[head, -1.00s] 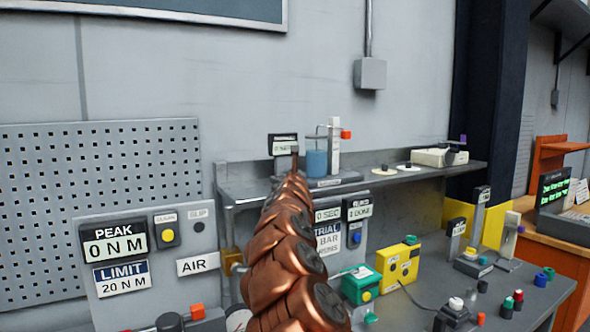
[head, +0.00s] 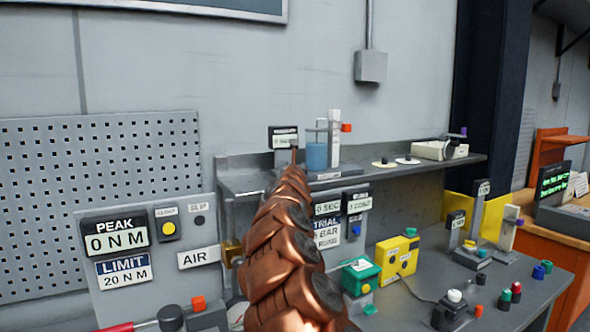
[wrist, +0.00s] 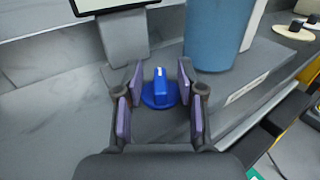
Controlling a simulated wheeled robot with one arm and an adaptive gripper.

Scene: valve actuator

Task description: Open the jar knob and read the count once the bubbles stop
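The blue knob (wrist: 160,92), a round base with a raised grip and a white mark, sits on the grey ledge in the wrist view. My gripper (wrist: 160,98) is open, with its purple-padded fingers on either side of the knob and a gap to its raised grip. The jar with blue liquid (head: 317,156) stands on the shelf in the head view; its lower part (wrist: 214,35) shows just beyond the knob in the wrist view. No bubbles can be made out. A small display (head: 284,138) stands left of the jar, its text too small to read. My arm hides the knob in the head view.
The shelf (head: 250,184) also bears pale discs (head: 407,161) and a beige device (head: 440,150) to the right. Below are a torque panel reading PEAK 0 (head: 115,238), a green box (head: 360,275) and a yellow box (head: 397,258).

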